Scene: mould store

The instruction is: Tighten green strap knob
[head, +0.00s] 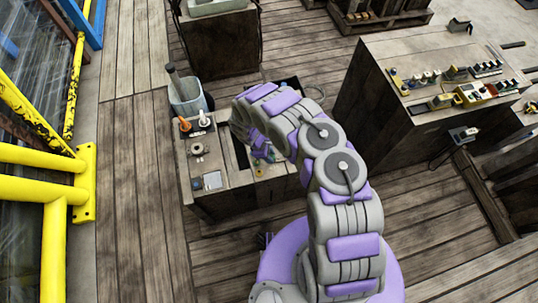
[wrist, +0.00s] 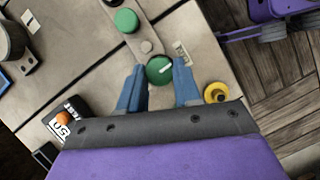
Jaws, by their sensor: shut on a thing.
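The green strap knob (wrist: 160,69), round with a pale line across its top, sits at the near end of a light strap-like bar (wrist: 139,36) in the wrist view. My gripper (wrist: 159,80) has its two blue fingers on either side of it, shut on it. A second green knob (wrist: 126,20) sits farther along the bar, apart from the fingers. In the head view my gripper (head: 262,152) is low over the bench top, and my arm hides much of that area.
A yellow knob (wrist: 216,92) is just right of the fingers. An orange button on a black base (wrist: 62,118) lies to the left. Another bench (head: 440,70) stands right; yellow rails (head: 45,175) are left.

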